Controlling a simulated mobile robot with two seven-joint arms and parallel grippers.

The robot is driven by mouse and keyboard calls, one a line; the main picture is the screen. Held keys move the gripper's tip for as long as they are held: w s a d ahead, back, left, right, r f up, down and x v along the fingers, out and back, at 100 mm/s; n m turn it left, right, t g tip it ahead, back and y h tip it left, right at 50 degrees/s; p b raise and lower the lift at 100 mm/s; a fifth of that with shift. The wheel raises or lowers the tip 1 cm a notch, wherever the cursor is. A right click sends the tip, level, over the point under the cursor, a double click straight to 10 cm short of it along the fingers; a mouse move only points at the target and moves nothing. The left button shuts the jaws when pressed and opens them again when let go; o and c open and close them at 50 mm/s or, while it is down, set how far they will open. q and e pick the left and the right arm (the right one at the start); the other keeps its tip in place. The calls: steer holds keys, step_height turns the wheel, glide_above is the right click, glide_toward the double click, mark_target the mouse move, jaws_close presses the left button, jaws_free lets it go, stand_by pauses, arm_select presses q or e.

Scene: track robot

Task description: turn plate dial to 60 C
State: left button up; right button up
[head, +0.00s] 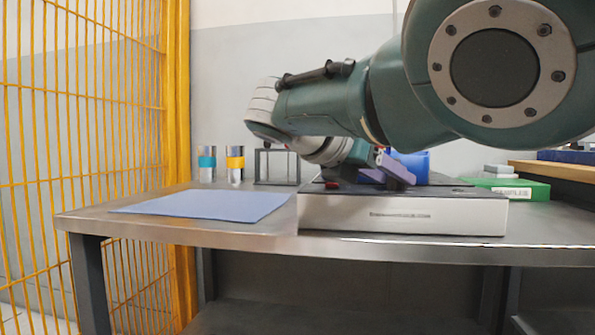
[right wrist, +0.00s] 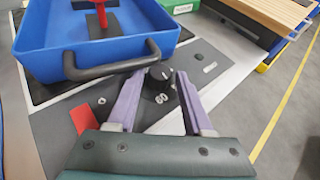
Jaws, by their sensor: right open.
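The plate (head: 400,214) is a low box with a white front and dark top on the bench. Its black dial knob (right wrist: 159,76) shows in the right wrist view, with pale markings beside it. My right gripper (right wrist: 160,82) has purple fingers, open, one on each side of the knob. Whether they touch it I cannot tell. In the head view the right gripper (head: 390,173) is low over the plate, and my arm hides the dial. My left gripper is not in view.
A blue tray (right wrist: 100,57) with a dark handle and a red object inside sits close beyond the dial. A blue mat (head: 205,205) lies left of the plate. Banded cylinders (head: 235,164) and a black frame (head: 277,166) stand behind. A green box (head: 515,188) is right.

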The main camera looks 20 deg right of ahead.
steer(key=p+v, duration=0.4)
steer(key=v, duration=0.5)
steer(key=shift+a, duration=0.2)
steer(key=shift+o, duration=0.2)
steer(key=shift+s, duration=0.1)
